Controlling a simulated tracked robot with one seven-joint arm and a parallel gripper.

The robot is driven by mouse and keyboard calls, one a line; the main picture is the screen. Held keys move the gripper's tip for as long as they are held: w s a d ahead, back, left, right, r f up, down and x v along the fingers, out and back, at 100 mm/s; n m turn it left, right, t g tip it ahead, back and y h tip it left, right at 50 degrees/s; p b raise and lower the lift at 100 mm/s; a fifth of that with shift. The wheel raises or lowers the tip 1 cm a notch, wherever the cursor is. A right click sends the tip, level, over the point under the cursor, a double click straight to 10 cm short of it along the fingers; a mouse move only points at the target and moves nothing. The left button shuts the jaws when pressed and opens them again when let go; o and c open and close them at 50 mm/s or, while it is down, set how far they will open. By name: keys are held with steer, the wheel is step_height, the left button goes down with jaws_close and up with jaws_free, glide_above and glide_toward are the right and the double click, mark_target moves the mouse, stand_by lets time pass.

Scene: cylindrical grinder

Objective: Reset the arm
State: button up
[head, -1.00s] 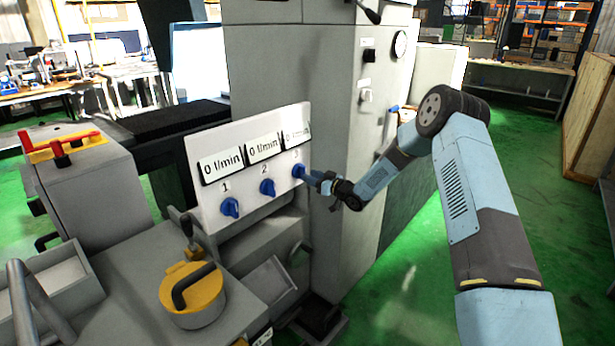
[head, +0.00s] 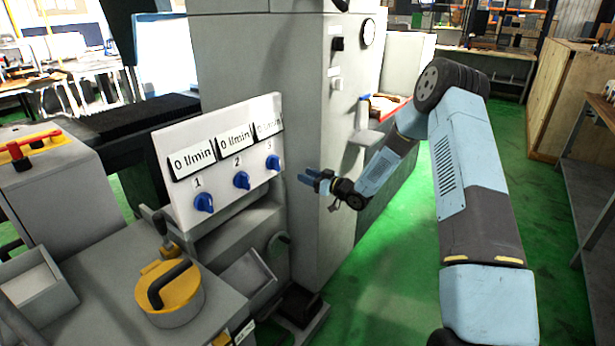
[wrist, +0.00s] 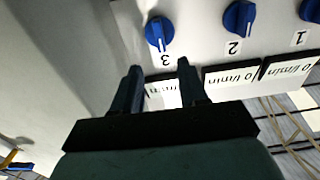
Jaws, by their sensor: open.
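My gripper (head: 310,180) is open and empty. It hangs in the air to the right of the white panel (head: 222,150), apart from it. In the wrist view my gripper (wrist: 160,80) shows two separate dark fingers, with blue knob 3 (wrist: 159,33) beyond them. The panel carries three blue knobs: knob 1 (head: 203,202), knob 2 (head: 241,180) and knob 3 (head: 273,162). Displays 1 and 2 above them read 0 l/min. The third display (head: 268,123) is hard to read. My arm reaches in from the right.
The tall grey machine cabinet (head: 305,120) stands behind my gripper. A yellow round lid with a dark handle (head: 168,290) sits at the lower left. A red-handled part on yellow (head: 30,146) is at the far left. Green floor (head: 400,270) is open below my arm.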

steer(key=s+d+r+m+h, duration=0.1)
steer(key=d+r+h, duration=0.3)
steer(key=r, duration=0.3)
steer(key=s+d+r+m+h, duration=0.1)
steer(key=d+r+h, duration=0.25)
steer(key=r, duration=0.45)
steer(key=s+d+r+m+h, duration=0.3)
steer(key=s+d+r+h, duration=0.35)
steer(key=s+r, duration=0.5)
steer(key=s+d+r+m+g+h, duration=0.1)
steer(key=s+d+r, duration=0.15)
steer(key=s, duration=0.55)
steer(key=s+d+r+m+g, duration=0.1)
steer(key=s+d+r+m, duration=0.15)
steer(key=s, duration=0.55)
steer(key=s+f+m+g, duration=0.1)
steer(key=s+g, duration=0.2)
steer(key=s, duration=1.8)
steer(key=shift+s+f+m+y, duration=0.25)
steer(key=shift+m+y, duration=0.1)
steer(key=shift+y, duration=0.05)
